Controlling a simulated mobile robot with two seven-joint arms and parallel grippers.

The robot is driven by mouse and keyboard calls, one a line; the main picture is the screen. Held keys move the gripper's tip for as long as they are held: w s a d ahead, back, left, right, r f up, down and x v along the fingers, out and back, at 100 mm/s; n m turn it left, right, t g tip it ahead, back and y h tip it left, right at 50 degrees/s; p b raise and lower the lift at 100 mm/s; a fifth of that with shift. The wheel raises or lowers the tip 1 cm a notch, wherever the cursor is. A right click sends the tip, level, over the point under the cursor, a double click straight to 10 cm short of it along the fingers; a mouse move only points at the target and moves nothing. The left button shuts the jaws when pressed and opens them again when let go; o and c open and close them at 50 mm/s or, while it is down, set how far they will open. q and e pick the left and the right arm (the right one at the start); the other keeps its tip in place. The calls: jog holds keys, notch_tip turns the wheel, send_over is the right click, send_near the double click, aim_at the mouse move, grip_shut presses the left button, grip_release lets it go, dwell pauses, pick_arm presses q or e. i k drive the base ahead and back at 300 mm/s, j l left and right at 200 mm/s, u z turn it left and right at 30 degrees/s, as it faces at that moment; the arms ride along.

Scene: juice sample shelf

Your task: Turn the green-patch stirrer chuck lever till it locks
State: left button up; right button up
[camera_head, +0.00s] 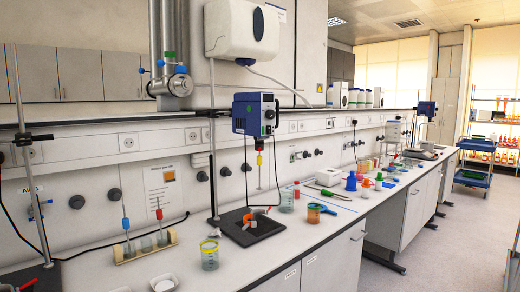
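A blue overhead stirrer (255,113) is mounted on a stand rod above the near bench, in the middle of the view. A small greenish mark seems to show low on its front, too small to be sure. Neither of my grippers is in view.
The stirrer's dark base plate (252,224) carries a small orange-and-white item. Beakers (209,257) and (314,213) stand near the bench front. A tube rack (146,246) is to the left. A blue cart (471,178) stands at the right, beside open floor.

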aim_at(259, 144)
jog(key=i+l+u, duration=0.1)
jog(key=i+l, duration=0.2)
jog(key=i+l+u, duration=0.15)
jog(key=l, duration=0.35)
jog(key=i+l+u, duration=0.1)
jog(key=i+l, duration=0.25)
jog(key=i+l+u, duration=0.1)
jog(key=i+l, duration=0.15)
jog(key=l, duration=0.3)
jog(key=i+l+u, duration=0.1)
jog(key=l, duration=0.4)
jog(key=i+l+u, duration=0.15)
jog(key=i+l, duration=0.15)
jog(key=l, duration=0.2)
jog(key=i+l+u, duration=0.1)
jog(key=l, duration=0.4)
jog(key=i+l+u, duration=0.1)
jog(key=i+l, duration=0.15)
jog(key=l, duration=0.3)
